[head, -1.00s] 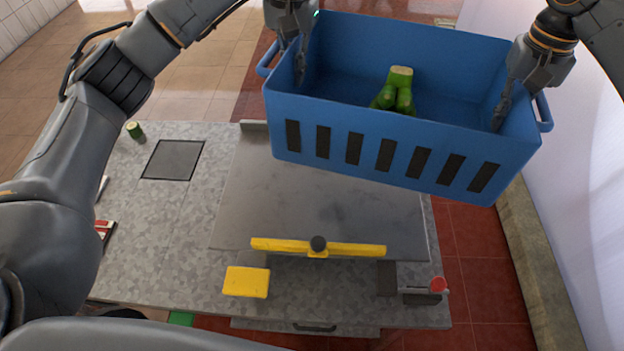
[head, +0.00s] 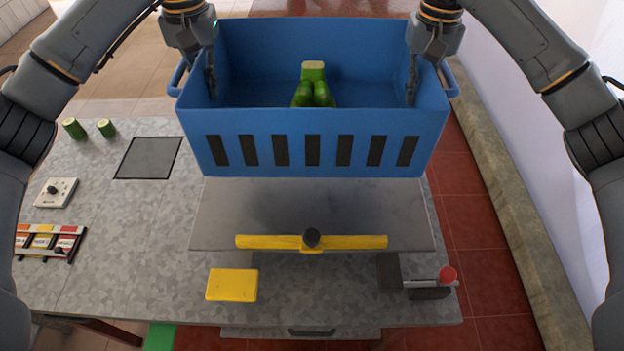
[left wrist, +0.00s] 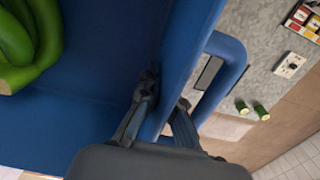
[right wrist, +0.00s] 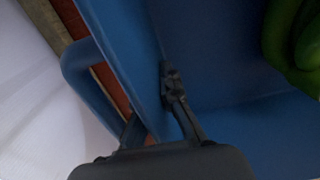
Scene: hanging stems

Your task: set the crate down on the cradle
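The blue crate (head: 330,143) hangs above the back of the worktop, held between my two arms, roughly level. Green stems (head: 313,90) with a pale cut end lie inside it. My left gripper (head: 211,85) is shut on the crate's left end wall, one finger inside and one outside, as the left wrist view (left wrist: 160,110) shows. My right gripper (head: 411,85) grips the right end wall; the right wrist view (right wrist: 155,105) shows a finger inside. The cradle is probably the grey metal plate (head: 300,215) with a yellow bar (head: 350,242) at its front; the crate hides its rear.
A wall stands at right.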

